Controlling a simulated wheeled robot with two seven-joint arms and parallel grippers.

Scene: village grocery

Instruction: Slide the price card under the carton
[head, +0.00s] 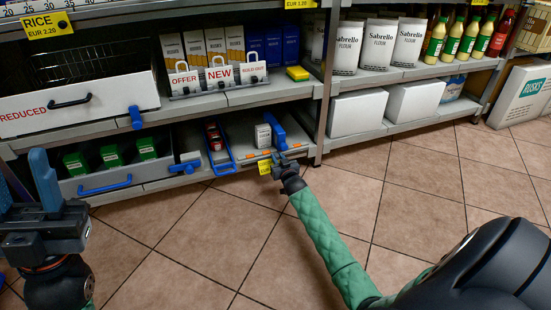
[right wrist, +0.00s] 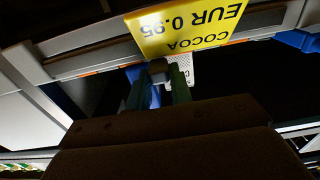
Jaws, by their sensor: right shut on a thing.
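The yellow price card (head: 265,167) is at the front edge of the lower shelf, below and in front of a small pale carton (head: 263,136). In the right wrist view the card (right wrist: 186,30) reads COCOA EUR 0.95, upside down. My right gripper (head: 283,165) is at the shelf edge beside the card. Its fingers (right wrist: 158,80) are shut on a small grey block at the card's edge. A pale printed surface shows behind the fingers, partly hidden.
A blue upright piece (head: 276,131) stands right of the carton. A blue-railed tray (head: 219,150) with red packs lies to its left. A drawer (head: 145,176) with green boxes is further left. The upper shelf (head: 236,97) is overhead. The tiled floor (head: 340,220) is clear.

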